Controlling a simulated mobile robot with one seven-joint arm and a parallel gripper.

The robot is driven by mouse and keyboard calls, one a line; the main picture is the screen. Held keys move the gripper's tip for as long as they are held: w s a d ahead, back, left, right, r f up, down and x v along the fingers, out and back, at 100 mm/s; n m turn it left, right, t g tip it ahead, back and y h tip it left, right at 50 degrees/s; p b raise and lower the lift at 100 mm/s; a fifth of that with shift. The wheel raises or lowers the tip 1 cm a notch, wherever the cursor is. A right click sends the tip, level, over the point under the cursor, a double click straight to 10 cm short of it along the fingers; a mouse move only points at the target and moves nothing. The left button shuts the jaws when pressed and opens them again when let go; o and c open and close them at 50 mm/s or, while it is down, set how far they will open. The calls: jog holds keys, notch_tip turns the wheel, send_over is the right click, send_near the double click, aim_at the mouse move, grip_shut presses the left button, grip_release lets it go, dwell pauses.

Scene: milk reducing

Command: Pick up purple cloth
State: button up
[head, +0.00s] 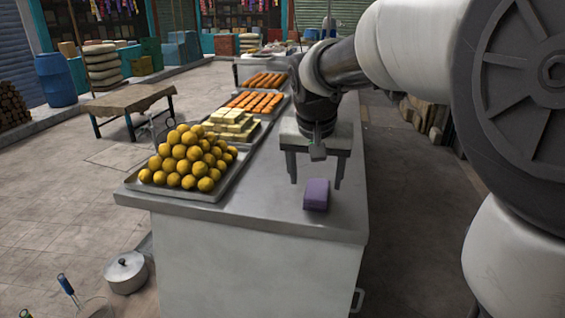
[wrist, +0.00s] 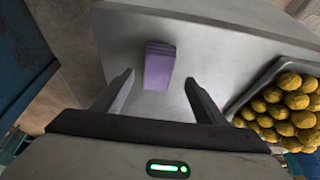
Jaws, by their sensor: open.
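The purple cloth (head: 316,194) is a small folded block lying on the grey counter near its front right corner. It also shows in the wrist view (wrist: 159,66), ahead of my fingers and roughly centred between them. My gripper (head: 315,184) is open and empty above the counter, just behind the cloth in the head view. In the wrist view my gripper's two fingers (wrist: 158,78) are spread wide, with the cloth between their lines and touching neither. Nothing hides the cloth's top.
A tray of yellow balls (head: 187,160) stands left of the cloth on the counter (head: 270,215). Behind it are trays of pale blocks (head: 230,125) and orange sweets (head: 258,102). The counter's right edge is close to the cloth. Bare counter lies between cloth and tray.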

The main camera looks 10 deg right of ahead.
aim_at(317, 189)
jog(key=x, duration=0.5)
jog(key=shift+s+d, duration=0.1)
jog(key=shift+d, duration=0.1)
jog(key=c, duration=1.1)
notch_tip(317, 189, up, 10)
jog(key=shift+r+p, duration=0.1)
jog(key=shift+p, duration=0.4)
jog(key=shift+c, duration=0.2)
